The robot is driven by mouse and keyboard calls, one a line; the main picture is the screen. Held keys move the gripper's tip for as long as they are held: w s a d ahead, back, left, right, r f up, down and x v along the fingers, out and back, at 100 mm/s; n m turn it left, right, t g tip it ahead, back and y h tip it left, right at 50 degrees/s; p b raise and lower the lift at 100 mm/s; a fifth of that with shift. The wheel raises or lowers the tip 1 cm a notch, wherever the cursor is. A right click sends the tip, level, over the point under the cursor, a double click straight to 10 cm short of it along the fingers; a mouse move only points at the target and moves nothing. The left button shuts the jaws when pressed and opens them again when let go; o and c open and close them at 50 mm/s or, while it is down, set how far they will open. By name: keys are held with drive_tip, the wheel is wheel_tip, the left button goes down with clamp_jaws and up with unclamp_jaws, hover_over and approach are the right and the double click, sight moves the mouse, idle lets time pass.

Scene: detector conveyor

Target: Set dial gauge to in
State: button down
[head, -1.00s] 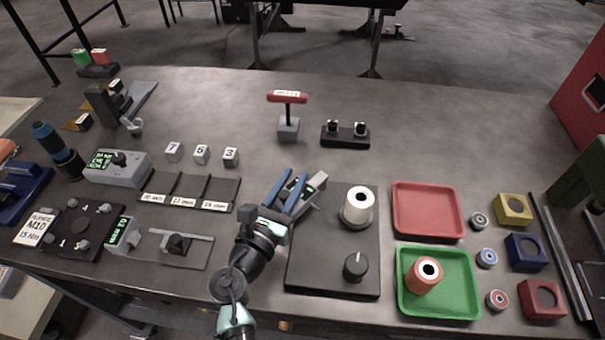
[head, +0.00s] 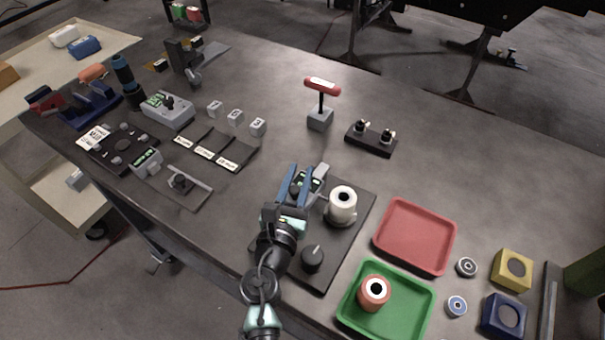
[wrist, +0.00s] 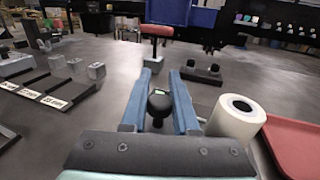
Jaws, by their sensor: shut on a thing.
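The reading is too small to make out, and the fingers hide part of the gauge.
A white cylinder (head: 342,203) stands close right of my gripper on the same plate, with a black knob (head: 312,258) in front. A red tray (head: 414,238) and a green tray (head: 405,309) lie to the right. A red-handled tool (head: 321,87) stands behind.

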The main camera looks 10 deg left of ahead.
drive_tip(key=shift+s+d+f+n+y, duration=0.1)
drive_tip(key=shift+d+n+y, duration=0.05)
drive_tip(key=shift+n+y, duration=0.15)
drive_tip(key=c, duration=0.7)
unclamp_jaws()
drive_tip(key=shift+s, duration=0.1)
drive_tip(key=s+b, duration=0.1)
drive_tip(key=s, duration=1.1)
drive_tip(key=shift+a+b, duration=0.2)
drive_tip(key=shift+b, duration=0.15)
drive_tip(key=shift+s, duration=0.4)
